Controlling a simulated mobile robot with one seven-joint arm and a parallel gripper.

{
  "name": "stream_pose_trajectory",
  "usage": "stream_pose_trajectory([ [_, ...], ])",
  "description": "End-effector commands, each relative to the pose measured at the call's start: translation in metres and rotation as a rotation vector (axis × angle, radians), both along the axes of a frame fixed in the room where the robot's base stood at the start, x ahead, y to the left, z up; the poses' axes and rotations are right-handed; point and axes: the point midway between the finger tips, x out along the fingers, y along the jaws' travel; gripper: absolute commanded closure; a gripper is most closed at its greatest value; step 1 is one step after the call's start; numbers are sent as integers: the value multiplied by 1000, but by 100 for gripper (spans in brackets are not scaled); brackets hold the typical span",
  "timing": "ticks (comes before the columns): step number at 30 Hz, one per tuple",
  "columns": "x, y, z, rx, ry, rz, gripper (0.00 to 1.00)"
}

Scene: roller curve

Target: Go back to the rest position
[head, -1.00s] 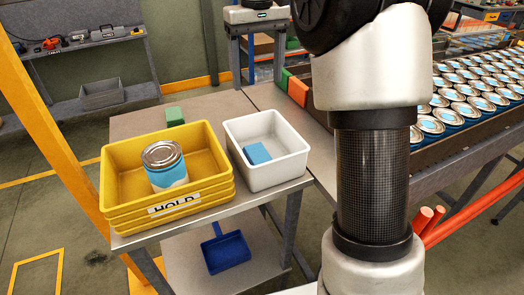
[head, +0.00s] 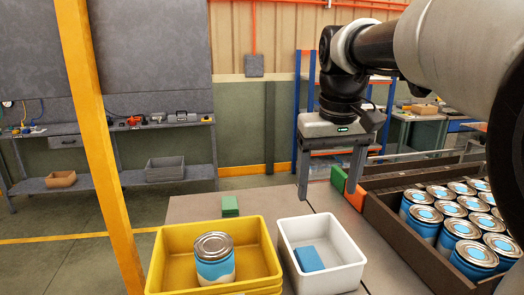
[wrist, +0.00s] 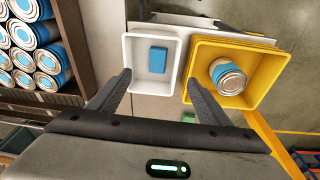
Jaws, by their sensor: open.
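My gripper (head: 330,176) is open and empty. In the head view it hangs in the air beyond the white bin, fingers pointing down. In the wrist view its two fingers (wrist: 158,92) stand wide apart with nothing between them, and the white bin shows below and beyond them. My arm reaches in from the upper right of the head view.
A yellow bin (head: 160,262) holds a blue and white can (head: 214,260). A white bin (head: 352,268) holds a blue block (head: 308,258). A green block (head: 230,206) lies behind the yellow bin. A brown-walled tray (head: 392,226) of several cans is at right.

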Motion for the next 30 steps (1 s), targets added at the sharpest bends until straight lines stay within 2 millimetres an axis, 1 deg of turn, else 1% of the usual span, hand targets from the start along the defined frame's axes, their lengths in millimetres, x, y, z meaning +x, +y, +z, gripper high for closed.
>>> stream_pose_trajectory([
  [1, -25, 0, -1, 1, -38, -12, 28],
  [4, -66, -1, -12, 8, -110, -40, 28],
  [6, -93, -2, -25, 16, -159, -59, 28],
  [9, -127, -2, -47, 30, -222, -84, 28],
  [12, -152, -3, -68, 44, -270, -104, 28],
  [15, -167, -3, -84, 55, -301, -116, 28],
  [18, -174, -3, -92, 62, -318, -122, 28],
  [21, -176, -3, -95, 63, -320, -125, 28],
  [30, -176, -3, -95, 63, -319, -124, 28],
])
